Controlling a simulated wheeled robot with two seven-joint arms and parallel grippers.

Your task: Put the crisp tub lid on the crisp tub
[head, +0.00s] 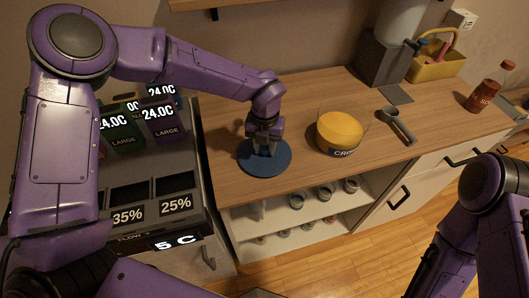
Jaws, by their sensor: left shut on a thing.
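The crisp tub (338,135) stands on the wooden counter, right of my left gripper. It is a clear round tub with orange-yellow contents and a dark label that partly reads "CR". A dark blue round disc, the crisp tub lid (279,163), is at the counter's front left. My left gripper (264,150) points down over the lid and is shut on it, near its middle. I cannot tell whether the lid rests on the counter or is slightly raised. My right arm shows at the lower right, but its gripper is not in view.
A grey scoop (398,125) lies right of the tub. A sauce bottle (490,88) and a yellow caddy (437,64) stand farther right and back. A dark machine with displays (150,190) borders the counter's left. The counter (225,118) is clear behind the lid.

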